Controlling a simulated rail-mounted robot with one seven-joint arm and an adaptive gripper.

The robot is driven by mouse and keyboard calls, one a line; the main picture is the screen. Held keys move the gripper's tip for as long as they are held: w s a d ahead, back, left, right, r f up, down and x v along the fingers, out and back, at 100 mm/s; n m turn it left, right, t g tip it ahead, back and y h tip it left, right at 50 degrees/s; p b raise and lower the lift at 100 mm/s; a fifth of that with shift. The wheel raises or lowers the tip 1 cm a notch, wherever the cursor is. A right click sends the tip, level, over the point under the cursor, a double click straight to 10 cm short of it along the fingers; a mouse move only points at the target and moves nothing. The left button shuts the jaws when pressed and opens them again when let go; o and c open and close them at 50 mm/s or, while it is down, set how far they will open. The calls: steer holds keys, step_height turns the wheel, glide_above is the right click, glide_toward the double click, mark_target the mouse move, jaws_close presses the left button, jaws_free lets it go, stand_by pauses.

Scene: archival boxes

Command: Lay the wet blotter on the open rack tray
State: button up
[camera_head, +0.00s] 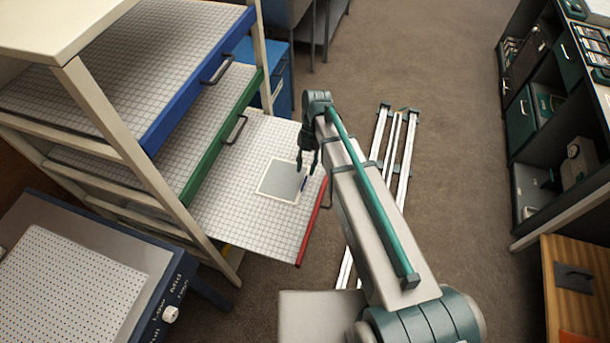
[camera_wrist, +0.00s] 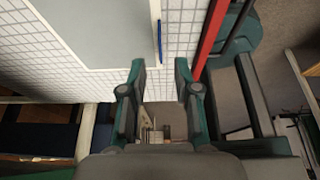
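The blotter (camera_head: 281,178) is a grey sheet with a pale border and a small blue strip at its right edge. It lies flat on the pulled-out, white-gridded rack tray (camera_head: 237,218), which has a red front edge. The wrist view also shows the blotter (camera_wrist: 92,28) and the tray (camera_wrist: 188,38). My gripper (camera_head: 307,168) is over the tray near the blotter's right edge. In the wrist view my gripper's fingers (camera_wrist: 160,78) are apart with nothing between them, clear of the blotter. Whether the blotter is wet cannot be told.
Trays with a blue front (camera_head: 190,95) and a green front (camera_head: 222,138) stick out above and left of the open tray. A perforated-top table (camera_head: 78,275) stands at lower left. White rails (camera_head: 378,150) run along the floor, and shelving (camera_head: 520,185) stands at right.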

steer(key=v, duration=0.7)
steer(key=shift+b, duration=0.45)
